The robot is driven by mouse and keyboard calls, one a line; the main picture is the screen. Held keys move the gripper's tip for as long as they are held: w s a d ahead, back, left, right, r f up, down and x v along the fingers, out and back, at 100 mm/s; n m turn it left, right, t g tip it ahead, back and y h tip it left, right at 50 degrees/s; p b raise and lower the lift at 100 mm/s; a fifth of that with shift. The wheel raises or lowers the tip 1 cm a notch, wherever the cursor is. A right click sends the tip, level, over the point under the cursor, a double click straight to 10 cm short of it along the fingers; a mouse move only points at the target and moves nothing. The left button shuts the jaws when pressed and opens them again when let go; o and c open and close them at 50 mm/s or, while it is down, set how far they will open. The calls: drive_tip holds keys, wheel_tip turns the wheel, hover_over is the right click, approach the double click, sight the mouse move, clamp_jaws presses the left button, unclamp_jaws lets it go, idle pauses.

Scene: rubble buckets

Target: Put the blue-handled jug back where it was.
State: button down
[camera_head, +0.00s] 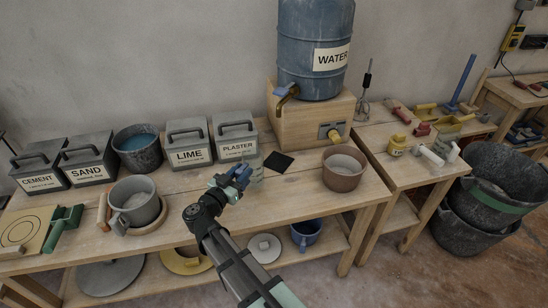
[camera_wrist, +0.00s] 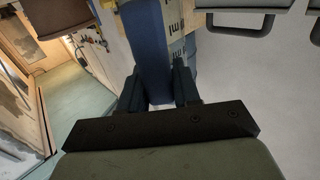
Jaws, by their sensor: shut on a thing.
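My gripper (camera_head: 238,180) is above the main bench, in front of the plaster bin. In the wrist view, my gripper (camera_wrist: 158,90) is shut on the upright blue handle (camera_wrist: 149,45) of the jug. The jug body (camera_wrist: 182,40) is clear, with markings, and shows just beyond the handle. In the head view the jug (camera_head: 256,172) is faint and partly hidden by my gripper; whether its base touches the bench cannot be told. A dark square pad (camera_head: 278,161) lies bare on the bench, just right of and behind the jug.
The plaster bin (camera_head: 236,149) and lime bin (camera_head: 190,156) stand behind the jug. A terracotta pot (camera_head: 343,178) stands to the right, and a grey pot (camera_head: 136,210) to the left. The water barrel (camera_head: 313,50) with its tap rises on a wooden stand (camera_head: 300,120).

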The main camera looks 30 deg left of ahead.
drive_tip(key=w+f, duration=0.1)
drive_tip(key=w, duration=0.7)
drive_tip(key=w+f, duration=0.2)
drive_tip(key=w, duration=0.6)
drive_tip(key=shift+w+f, duration=0.25)
drive_tip(key=shift+w, duration=0.15)
drive_tip(key=shift+f, duration=0.15)
drive_tip(key=c, duration=0.8)
unclamp_jaws()
approach(253, 158)
drive_tip(key=w, duration=0.1)
drive_tip(key=w+d+f, duration=0.1)
drive_tip(key=w, duration=0.3)
drive_tip(key=shift+w+d+f, duration=0.15)
drive_tip(key=shift+d+f, duration=0.15)
drive_tip(key=shift+d, duration=0.1)
